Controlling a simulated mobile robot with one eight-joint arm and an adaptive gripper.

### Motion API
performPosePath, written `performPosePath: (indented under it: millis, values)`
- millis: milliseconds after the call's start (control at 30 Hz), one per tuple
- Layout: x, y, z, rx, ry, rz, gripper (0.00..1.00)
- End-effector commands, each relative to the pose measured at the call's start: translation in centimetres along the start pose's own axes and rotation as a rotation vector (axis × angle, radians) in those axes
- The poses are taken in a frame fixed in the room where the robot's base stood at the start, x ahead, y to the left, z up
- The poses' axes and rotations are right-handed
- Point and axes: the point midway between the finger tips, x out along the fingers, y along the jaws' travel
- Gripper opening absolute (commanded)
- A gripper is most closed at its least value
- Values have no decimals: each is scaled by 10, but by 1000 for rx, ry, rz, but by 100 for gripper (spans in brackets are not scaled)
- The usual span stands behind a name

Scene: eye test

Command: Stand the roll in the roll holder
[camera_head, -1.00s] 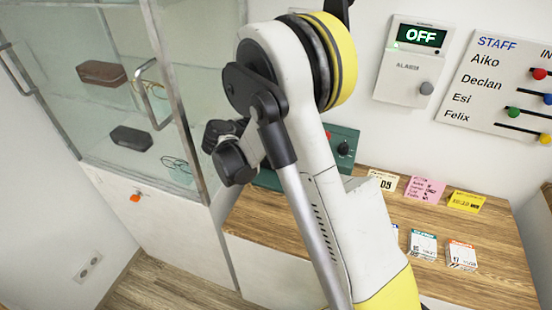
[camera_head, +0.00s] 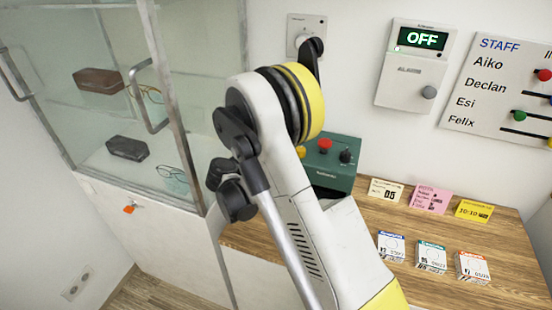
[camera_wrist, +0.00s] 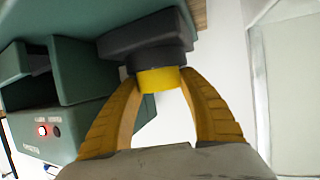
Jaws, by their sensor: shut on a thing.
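In the wrist view, the two yellow-orange fingers of my gripper (camera_wrist: 160,79) curve in from both sides. In the head view my arm hides the gripper and the roll.
A green box (camera_head: 331,172) with a red button stands on the wooden counter (camera_head: 510,245), beside my arm. Notes and small boxes (camera_head: 431,256) lie to the right. A glass cabinet (camera_head: 100,60) stands left. An OFF alarm panel (camera_head: 410,80) hangs on the wall.

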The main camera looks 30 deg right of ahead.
Motion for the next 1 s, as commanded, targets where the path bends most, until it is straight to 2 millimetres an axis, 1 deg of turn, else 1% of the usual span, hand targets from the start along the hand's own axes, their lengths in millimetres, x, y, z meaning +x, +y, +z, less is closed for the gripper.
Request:
performPosePath:
  millis: [33,67,100,367,467,567,667,800,900,1000]
  values:
    - [1,0,2,0,0,0,17]
    - [1,0,1,0,0,0,57]
    - [0,0,1,0,0,0,68]
    - [0,0,1,0,0,0,68]
    - [-1,0,-2,0,0,0,68]
    - [-13,-1,-2,0,0,-3,68]
    - [-34,-1,-3,-1,0,-4,68]
    - [-67,-1,-3,-1,0,-3,68]
    - [-88,-1,-3,-2,0,-3,68]
    - [-104,-1,-2,0,0,-2,68]
